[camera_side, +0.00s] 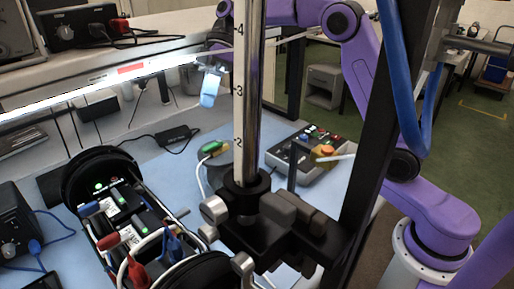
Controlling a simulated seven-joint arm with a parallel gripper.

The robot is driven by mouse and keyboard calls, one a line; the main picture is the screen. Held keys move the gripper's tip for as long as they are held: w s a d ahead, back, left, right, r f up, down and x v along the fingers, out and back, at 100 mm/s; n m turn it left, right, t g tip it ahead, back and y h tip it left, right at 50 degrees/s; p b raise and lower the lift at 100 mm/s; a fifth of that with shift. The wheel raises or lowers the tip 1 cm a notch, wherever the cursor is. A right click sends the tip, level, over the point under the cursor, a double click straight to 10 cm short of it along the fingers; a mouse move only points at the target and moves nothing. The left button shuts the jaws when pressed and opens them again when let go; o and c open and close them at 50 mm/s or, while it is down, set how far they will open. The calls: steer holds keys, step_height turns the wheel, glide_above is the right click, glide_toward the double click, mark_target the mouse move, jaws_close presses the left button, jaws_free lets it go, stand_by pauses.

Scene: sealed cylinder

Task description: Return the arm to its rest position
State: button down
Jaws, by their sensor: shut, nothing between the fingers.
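My purple arm rises from its base at the right, arches over the top and reaches left behind the upright post. My gripper (209,88) hangs pointing down left of the post, above the blue work surface (175,165). Its blue fingertips look closed together, with nothing held. It is apart from everything on the bench. An open black cylinder housing (100,172) lies at the lower left, with green-lit modules (118,207) and red and blue leads inside. The post hides part of the arm's wrist.
The numbered metal post (240,100) stands in a black clamp (280,222) in front of my arm. A grey control box (310,155) with coloured buttons sits behind it. A black frame upright (385,130) stands right.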

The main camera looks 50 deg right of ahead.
steer(key=s+a+f+m+h, duration=0.1)
steer(key=s+f+h, duration=0.1)
steer(key=s, duration=0.6)
steer(key=s+f+h, duration=0.2)
steer(key=s, duration=0.7)
steer(key=s+d+f+t+h, duration=0.1)
steer(key=s+d+f, duration=0.3)
steer(key=s, duration=0.5)
steer(key=s+d+f+t+h, duration=0.1)
steer(key=s+d+f, duration=0.3)
steer(key=s, duration=0.5)
steer(key=d+t, duration=0.1)
steer(key=d, duration=0.1)
steer(key=shift+d, duration=0.35)
